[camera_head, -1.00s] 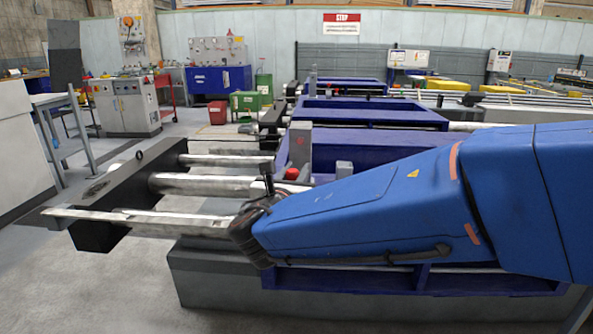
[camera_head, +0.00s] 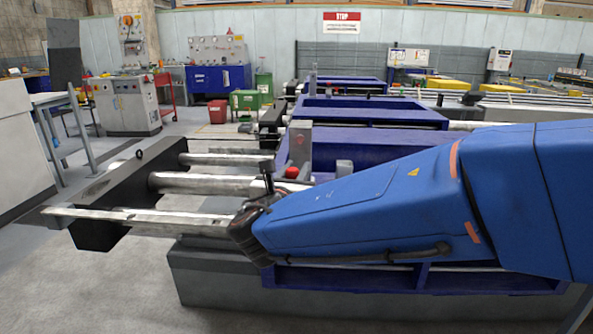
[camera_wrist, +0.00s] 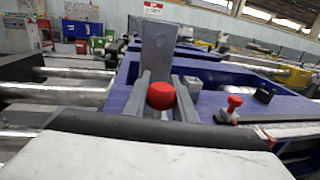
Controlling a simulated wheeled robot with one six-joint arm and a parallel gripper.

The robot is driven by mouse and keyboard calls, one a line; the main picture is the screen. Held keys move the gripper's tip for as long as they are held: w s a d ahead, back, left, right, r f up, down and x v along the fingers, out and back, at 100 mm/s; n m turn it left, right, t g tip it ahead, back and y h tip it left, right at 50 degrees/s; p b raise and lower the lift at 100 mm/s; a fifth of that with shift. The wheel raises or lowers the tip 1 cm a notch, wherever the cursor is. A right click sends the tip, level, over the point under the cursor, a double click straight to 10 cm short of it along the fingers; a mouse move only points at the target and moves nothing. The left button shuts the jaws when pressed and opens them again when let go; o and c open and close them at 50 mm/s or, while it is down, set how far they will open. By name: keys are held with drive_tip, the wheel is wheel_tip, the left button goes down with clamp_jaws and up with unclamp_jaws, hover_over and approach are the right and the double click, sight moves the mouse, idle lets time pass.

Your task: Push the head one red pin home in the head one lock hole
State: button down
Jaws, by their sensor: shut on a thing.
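A round red pin head (camera_wrist: 161,95) sits between the two grey fingers of my gripper (camera_wrist: 162,88) in the wrist view. The gripper is shut on it. A grey upright plate (camera_wrist: 157,50) stands just behind the pin. In the head view a red knob (camera_head: 292,173), which looks like the same pin, shows just above my blue arm, in front of the upright plate (camera_head: 300,145). My fingers are mostly hidden behind my wrist there. The pin's shank and the lock hole are hidden, so I cannot tell how deep the pin sits.
A second red pin (camera_wrist: 233,103) stands to the right, near a small black block (camera_wrist: 264,95). A light grey block (camera_wrist: 192,82) is close to the right finger. The blue frame (camera_head: 365,150) lies behind my arm. Metal bars (camera_head: 205,184) run to a dark crosshead (camera_head: 125,182) at left.

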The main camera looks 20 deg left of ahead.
drive_tip(key=shift+f, duration=2.8)
drive_tip(key=c, duration=1.4)
unclamp_jaws()
drive_tip(key=s, duration=0.5)
drive_tip(key=s+d, duration=0.1)
drive_tip(key=s, duration=1.1)
drive_tip(key=shift+s+d, duration=0.2)
